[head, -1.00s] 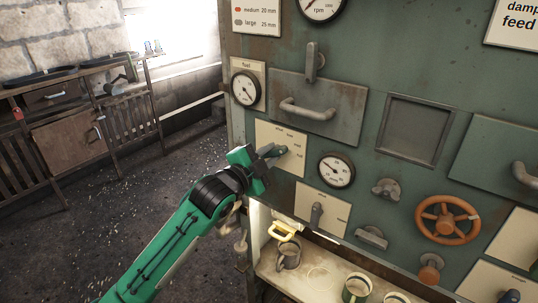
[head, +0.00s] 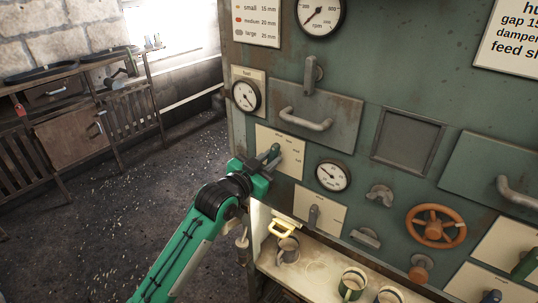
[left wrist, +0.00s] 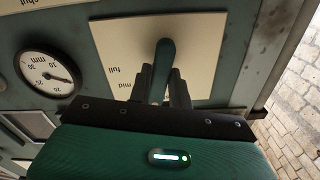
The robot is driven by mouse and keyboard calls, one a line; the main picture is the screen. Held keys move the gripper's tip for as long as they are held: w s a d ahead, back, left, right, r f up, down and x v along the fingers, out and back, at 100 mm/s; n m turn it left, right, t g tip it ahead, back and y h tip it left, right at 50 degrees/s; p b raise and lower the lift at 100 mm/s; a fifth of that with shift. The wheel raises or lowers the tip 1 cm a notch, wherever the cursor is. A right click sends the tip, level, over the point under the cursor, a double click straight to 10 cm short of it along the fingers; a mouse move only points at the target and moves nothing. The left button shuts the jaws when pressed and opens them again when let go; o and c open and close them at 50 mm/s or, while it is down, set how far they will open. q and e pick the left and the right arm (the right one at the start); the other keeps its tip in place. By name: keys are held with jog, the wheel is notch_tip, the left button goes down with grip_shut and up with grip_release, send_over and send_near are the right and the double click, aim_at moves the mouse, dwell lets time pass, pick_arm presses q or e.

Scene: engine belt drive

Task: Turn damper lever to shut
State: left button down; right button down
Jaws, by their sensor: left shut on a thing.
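My left gripper (head: 267,161) is shut on a dark teal lever (head: 274,149) on the cream plate (head: 292,146) at the left of the green panel. In the left wrist view, which is upside down, the fingers (left wrist: 164,88) sit on both sides of the lever (left wrist: 164,56). The words mid and full show on that plate (left wrist: 115,60); the rest is hidden or too small. A second lever (head: 314,215), grey, stands on a lower plate. I cannot tell from the labels which is the damper lever. My right gripper is not in view.
Below is a shelf (head: 320,270) with several mugs and a yellow handle (head: 282,228). An orange handwheel (head: 436,227), a round gauge (head: 333,175) and a drawer handle (head: 305,119) stick out nearby. The floor left of the panel is clear.

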pick_arm(q)
jog(key=shift+n+p, duration=0.6)
jog(key=shift+n, duration=0.7)
jog(key=c, duration=1.3)
grip_release()
